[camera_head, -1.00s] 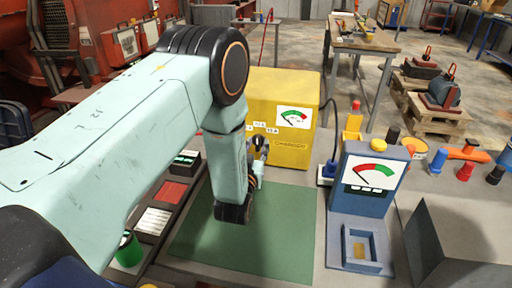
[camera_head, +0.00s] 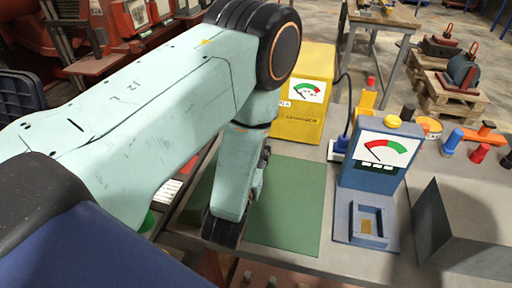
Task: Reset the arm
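My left arm comes in from the left and reaches across the front of the workbench. Its forearm hangs down over the left part of a green mat (camera_head: 285,215). My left gripper is mostly hidden behind the forearm, so its fingers do not show clearly. My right arm and gripper are not in view. No object shows in a grasp.
A yellow box with a gauge (camera_head: 305,95) stands behind the mat. A blue tester with a gauge (camera_head: 380,160) and a square socket (camera_head: 367,225) stands right of it. A grey angled block (camera_head: 465,230) is at the right. The mat is bare.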

